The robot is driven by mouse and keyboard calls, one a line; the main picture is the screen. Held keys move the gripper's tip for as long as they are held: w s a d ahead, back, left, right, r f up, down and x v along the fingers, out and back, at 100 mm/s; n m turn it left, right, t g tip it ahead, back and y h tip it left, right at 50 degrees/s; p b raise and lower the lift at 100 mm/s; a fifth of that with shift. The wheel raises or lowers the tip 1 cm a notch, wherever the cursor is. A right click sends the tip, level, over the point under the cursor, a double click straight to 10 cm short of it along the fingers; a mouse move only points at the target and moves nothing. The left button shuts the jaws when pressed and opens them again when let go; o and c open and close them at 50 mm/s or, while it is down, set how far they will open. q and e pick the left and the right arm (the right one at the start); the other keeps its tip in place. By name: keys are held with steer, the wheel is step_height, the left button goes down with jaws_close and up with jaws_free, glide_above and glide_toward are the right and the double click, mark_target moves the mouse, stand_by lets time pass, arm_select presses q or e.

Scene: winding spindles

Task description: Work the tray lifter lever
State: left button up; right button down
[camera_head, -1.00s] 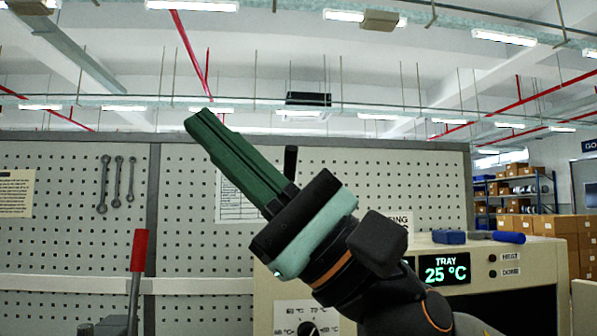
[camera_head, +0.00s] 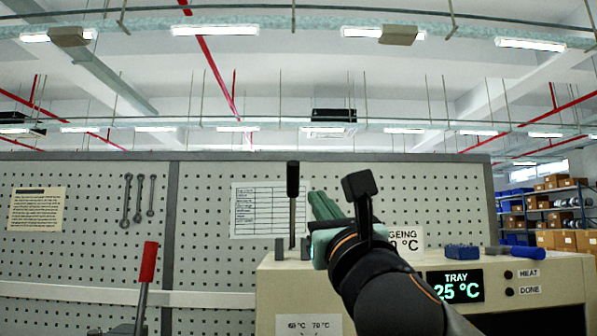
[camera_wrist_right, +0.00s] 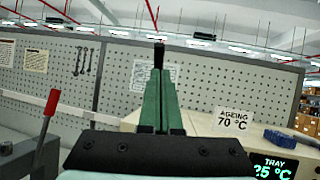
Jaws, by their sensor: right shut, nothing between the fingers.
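A lever with a black grip (camera_head: 292,180) stands upright on a thin rod on top of the cream machine (camera_head: 270,290). A second lever with a red grip (camera_head: 148,262) stands at the left, tilted slightly right; I cannot tell which is the tray lifter. My right gripper (camera_head: 325,205) has green fingers, shut and empty, just right of the black-gripped lever in the head view. In the right wrist view, the black grip (camera_wrist_right: 158,52) shows just beyond the shut fingertips (camera_wrist_right: 159,82); I cannot tell whether they touch. The red grip (camera_wrist_right: 50,103) is far left there. My left gripper is not in view.
The machine front has a display (camera_head: 455,286) reading TRAY 25 °C. A blue block (camera_head: 462,252) and a blue-handled tool (camera_head: 518,251) lie on its top. Small grey blocks (camera_head: 279,249) flank the black lever's base. A pegboard (camera_head: 90,250) stands behind.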

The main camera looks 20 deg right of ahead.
steer(key=p, duration=0.3)
glide_toward(295, 165)
steer(key=x, duration=0.5)
steer(key=shift+x, duration=0.95)
steer(key=shift+r, duration=0.1)
